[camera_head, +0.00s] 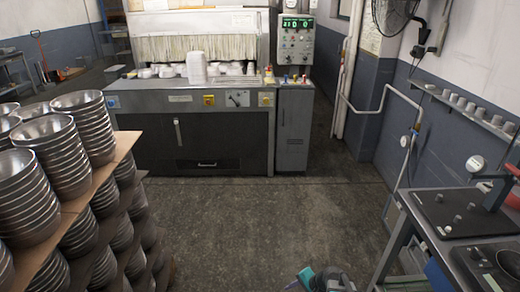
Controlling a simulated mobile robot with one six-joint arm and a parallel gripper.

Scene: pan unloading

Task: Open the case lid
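I cannot pick out a case with a lid for certain in this view. A grey and teal piece shows at the bottom edge, right of centre. It looks like a part of my arm, but it is cut off by the frame. No gripper fingers show, so what my gripper holds is hidden.
Stacks of metal pans (45,165) stand on layered boards at left. A grey machine (200,140) with a strip curtain stands at the back, with a control panel (296,38) to its right. A workbench (425,237) is at right. The floor (260,225) between is clear.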

